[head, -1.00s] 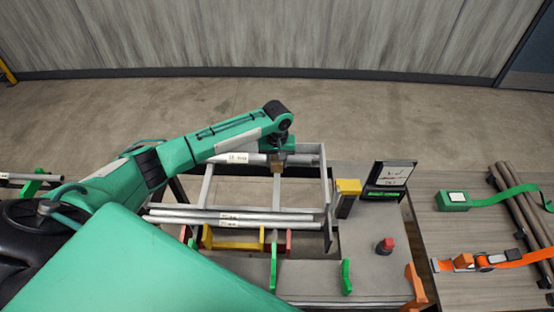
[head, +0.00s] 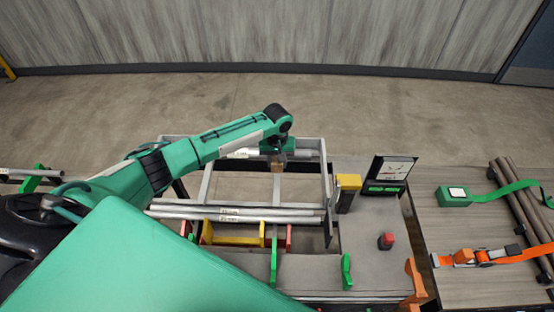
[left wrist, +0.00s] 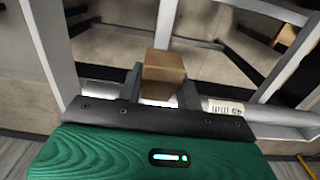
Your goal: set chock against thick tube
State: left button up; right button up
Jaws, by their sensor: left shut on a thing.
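The chock is a small brown wooden block (left wrist: 163,72). My left gripper (left wrist: 160,88) is shut on it, one grey finger at each side. In the head view the chock (head: 277,166) shows below my left gripper (head: 277,155), on the near side of the thick tube. The thick tube (head: 305,154) is a pale metal bar with a label, lying across the far part of a grey frame. My left arm and gripper hide its middle. It also shows in the left wrist view (left wrist: 226,107), behind the gripper. I cannot tell whether chock and tube touch. My right gripper is out of view.
Thin tubes (head: 235,214) lie across the near side of the grey frame (head: 325,180). A yellow-topped post (head: 348,188), a display (head: 388,175) and a red button (head: 386,241) stand to the right. A side table holds green and orange straps (head: 500,257).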

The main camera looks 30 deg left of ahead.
pick_arm(q)
jog(key=shift+w+a+f+b, duration=0.15)
jog(key=shift+f+b, duration=0.9)
jog(key=shift+f, duration=1.3)
jog(key=shift+w+a+f+b, duration=0.2)
jog(key=shift+w+f+b, duration=0.25)
jog(key=shift+w+b, duration=0.05)
jog(key=shift+w+a+f+b, duration=0.15)
jog(key=shift+w+f+b, duration=0.3)
jog(key=shift+b, duration=0.05)
jog(key=o, duration=1)
jog(key=shift+o, duration=0.2)
jog(key=shift+r, duration=0.15)
notch_tip(320, 180, up, 12)
jog(key=b, duration=0.3)
jog(key=shift+w, duration=0.1)
jog(key=shift+r, duration=0.8)
